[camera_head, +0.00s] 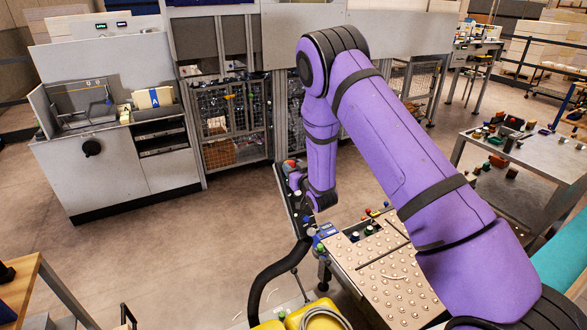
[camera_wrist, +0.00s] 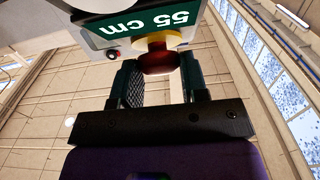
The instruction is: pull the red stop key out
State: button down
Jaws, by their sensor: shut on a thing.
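The red stop key (camera_wrist: 160,63) is a round red knob on a yellow collar (camera_wrist: 156,41), in the wrist view. It sits on a pale panel with a green "55 cm" label (camera_wrist: 125,30). My gripper (camera_wrist: 160,78) is shut on the red stop key, one dark finger on each side. In the head view my gripper (camera_head: 296,172) is at the top end of a dark upright panel (camera_head: 293,205), small and partly hidden by my purple arm.
A ball-studded table (camera_head: 390,278) stands below my arm. A grey cabinet (camera_head: 100,175) is at left, mesh cages (camera_head: 232,115) behind. A metal bench (camera_head: 535,150) with small parts is at right. Yellow containers (camera_head: 310,318) are at the front. Open floor lies at left.

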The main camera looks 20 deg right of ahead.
jog(key=shift+s+d+r, duration=0.1)
jog(key=shift+s+r, duration=0.2)
jog(key=shift+s, duration=0.1)
jog(key=c, duration=0.7)
grip_release()
jog(key=shift+o, duration=0.2)
jog(key=shift+s, duration=0.1)
jog(key=s+d, duration=0.2)
jog(key=s, duration=0.8)
jog(key=shift+s, duration=0.25)
jog(key=shift+w+r, duration=0.1)
